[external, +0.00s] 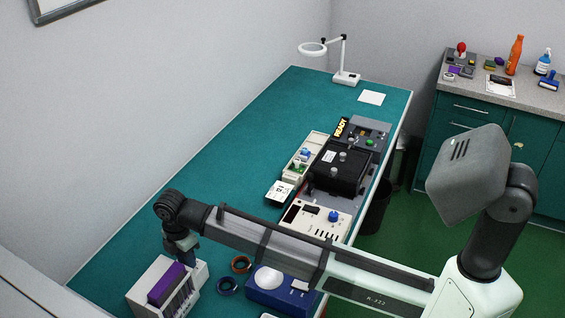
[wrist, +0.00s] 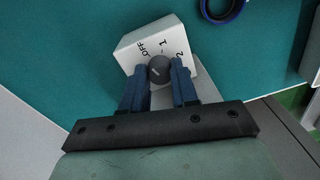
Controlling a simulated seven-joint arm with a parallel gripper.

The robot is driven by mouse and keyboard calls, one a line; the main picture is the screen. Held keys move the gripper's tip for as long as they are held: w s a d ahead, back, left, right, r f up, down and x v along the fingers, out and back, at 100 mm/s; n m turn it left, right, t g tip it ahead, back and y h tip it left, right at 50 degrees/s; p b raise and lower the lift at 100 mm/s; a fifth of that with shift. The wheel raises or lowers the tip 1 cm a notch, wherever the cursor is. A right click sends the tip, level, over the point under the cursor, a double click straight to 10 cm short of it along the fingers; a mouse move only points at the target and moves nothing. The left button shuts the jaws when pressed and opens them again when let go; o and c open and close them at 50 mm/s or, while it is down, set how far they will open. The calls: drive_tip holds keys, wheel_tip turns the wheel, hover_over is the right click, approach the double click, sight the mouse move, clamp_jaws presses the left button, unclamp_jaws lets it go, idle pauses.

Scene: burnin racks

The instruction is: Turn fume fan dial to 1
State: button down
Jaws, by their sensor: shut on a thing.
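The fume fan dial (wrist: 160,70) is a dark grey round knob on a white box (wrist: 134,50) marked OFF, 1 and 2 in the wrist view. My gripper (wrist: 159,67) has its blue fingers on either side of the knob and is shut on it. A short pale mark shows on the knob's face, slanting, and I cannot tell for sure which label it points to. In the external view my gripper (external: 187,246) reaches down at the near left end of the bench, and the knob is hidden there.
A white rack with a purple block (external: 166,284) stands close to my gripper. A black box (external: 340,167) and panels stand farther along the teal bench (external: 225,175). Its middle left is clear.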

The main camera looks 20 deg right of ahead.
drive_tip(key=m, duration=0.4)
drive_tip(key=shift+m, duration=0.4)
drive_tip(key=m, duration=0.4)
drive_tip(key=shift+m, duration=0.4)
idle(0.3)
drive_tip(key=c, duration=0.9)
unclamp_jaws()
drive_tip(key=shift+o, duration=0.2)
drive_tip(key=shift+s, duration=0.1)
